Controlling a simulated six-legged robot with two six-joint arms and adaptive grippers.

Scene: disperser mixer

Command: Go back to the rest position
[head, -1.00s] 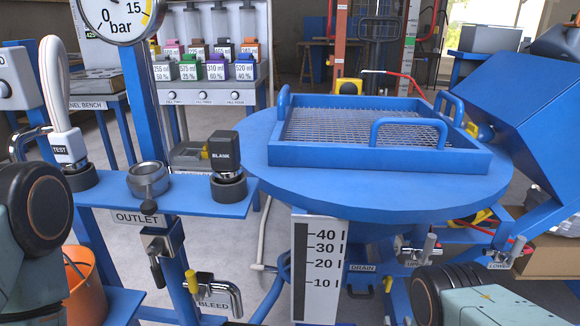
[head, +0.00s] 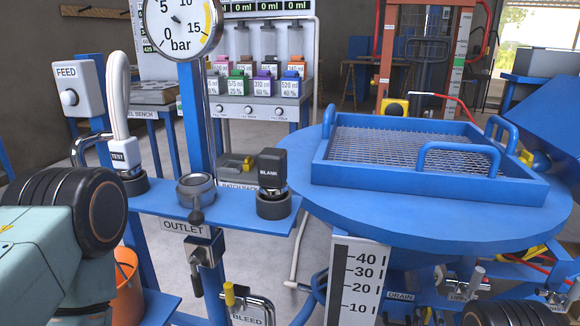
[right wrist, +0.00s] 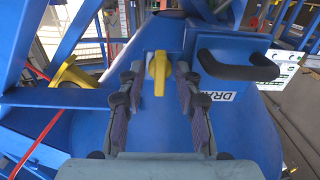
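My right gripper (right wrist: 157,78) shows in the right wrist view with its two dark padded fingers spread apart. A yellow valve handle (right wrist: 158,72) lies between the fingers in the picture, and I see no clear contact with it. In the head view only a dark round joint of my right arm (head: 514,314) shows at the bottom right edge; its fingers are hidden. My left arm (head: 70,230) fills the lower left of the head view, and its gripper is out of sight.
A blue round vessel lid (head: 400,215) with a mesh guard (head: 385,148) stands right of centre. A blue panel has a BLANK plug (head: 272,170), an outlet fitting (head: 196,190) and a TEST hose (head: 118,100). An orange bucket (head: 127,290) sits near my left arm.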

